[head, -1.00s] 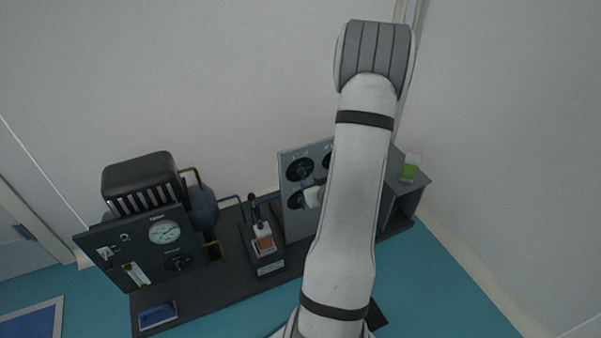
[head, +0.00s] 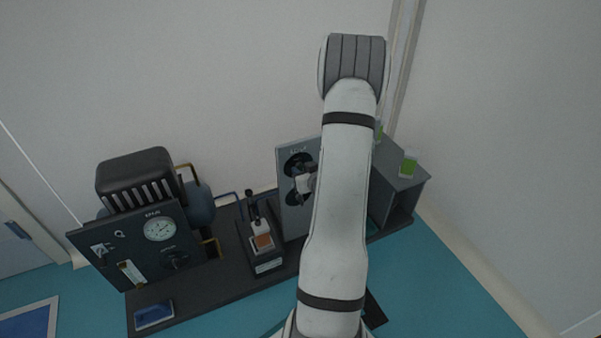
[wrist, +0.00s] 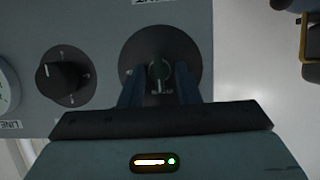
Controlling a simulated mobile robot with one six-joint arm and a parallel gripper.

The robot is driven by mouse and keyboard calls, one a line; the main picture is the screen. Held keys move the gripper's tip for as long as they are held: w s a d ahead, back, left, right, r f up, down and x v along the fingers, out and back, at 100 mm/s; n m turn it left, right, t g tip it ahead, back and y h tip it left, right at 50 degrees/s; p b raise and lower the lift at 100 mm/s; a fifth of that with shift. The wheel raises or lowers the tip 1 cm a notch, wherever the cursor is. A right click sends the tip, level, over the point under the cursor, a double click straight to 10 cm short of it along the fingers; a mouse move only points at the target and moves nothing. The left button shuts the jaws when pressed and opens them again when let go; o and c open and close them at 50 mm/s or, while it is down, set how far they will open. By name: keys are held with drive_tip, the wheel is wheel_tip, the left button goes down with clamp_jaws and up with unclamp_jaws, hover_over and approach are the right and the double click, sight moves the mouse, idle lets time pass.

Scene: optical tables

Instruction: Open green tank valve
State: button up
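A grey valve panel (head: 291,222) stands upright on the dark bench, partly hidden behind my arm. Narrow gaps seem to show between knob and fingers; contact cannot be told. In the head view my gripper (head: 300,172) is in front of the upper dial and covers part of it.
A black knob (wrist: 66,75) and a white gauge (wrist: 4,88) are beside the green knob. A gauge panel (head: 128,242) and a small device with an orange face (head: 262,242) stand left. A green-filled beaker (head: 409,164) stands on a grey shelf at right.

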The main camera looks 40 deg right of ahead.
drive_tip(key=shift+c, duration=0.2)
clamp_jaws()
drive_tip(key=shift+a, duration=0.1)
drive_tip(key=shift+s+d+f+m+t+y+p, duration=0.15)
drive_tip(key=shift+m+t+y+p, duration=0.75)
drive_tip(key=shift+m+p, duration=1)
drive_tip(key=shift+w+d+f+m+t+y+p, duration=0.15)
drive_tip(key=shift+m+t+y+p, duration=0.8)
drive_tip(key=shift+m, duration=1.7)
drive_tip(key=shift+s+d+f+m+t+y+p, duration=0.15)
drive_tip(key=shift+m+t+y+p, duration=0.65)
drive_tip(key=shift+m+p, duration=1.25)
drive_tip(key=shift+m+g+y, duration=0.25)
drive_tip(key=shift+m, duration=0.05)
